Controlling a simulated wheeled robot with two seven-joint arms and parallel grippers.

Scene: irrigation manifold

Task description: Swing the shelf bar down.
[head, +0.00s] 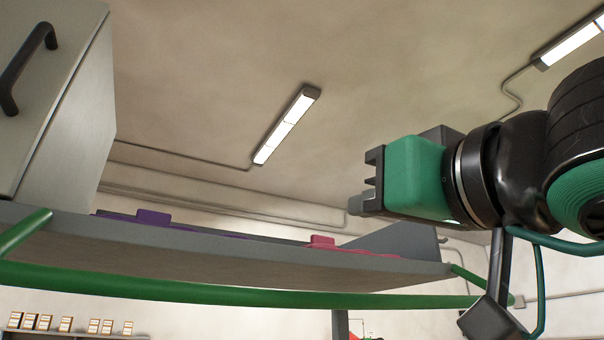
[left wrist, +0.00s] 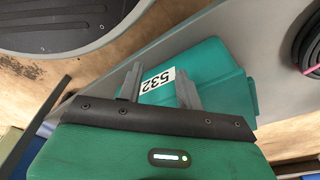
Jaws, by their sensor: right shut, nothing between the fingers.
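The shelf bar is a green tube (head: 250,297) in the head view. It runs across the picture in front of the grey shelf (head: 330,276), along and below its edge, with green side arms at both ends. My right gripper (head: 364,192) is at the right, above the shelf's right part in the picture. It points left, is shut and empty, and appears clear of the bar. My left gripper (left wrist: 160,84) shows only in the left wrist view. Its two grey fingers are apart, in front of a green surface with a 532 label.
A purple item (head: 153,217) and a pink item (head: 323,242) lie on the shelf. A grey cabinet with a black handle (head: 28,62) stands at its left end. Several small boxes (head: 65,324) sit on a far ledge. A dark coil (left wrist: 307,45) shows in the left wrist view.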

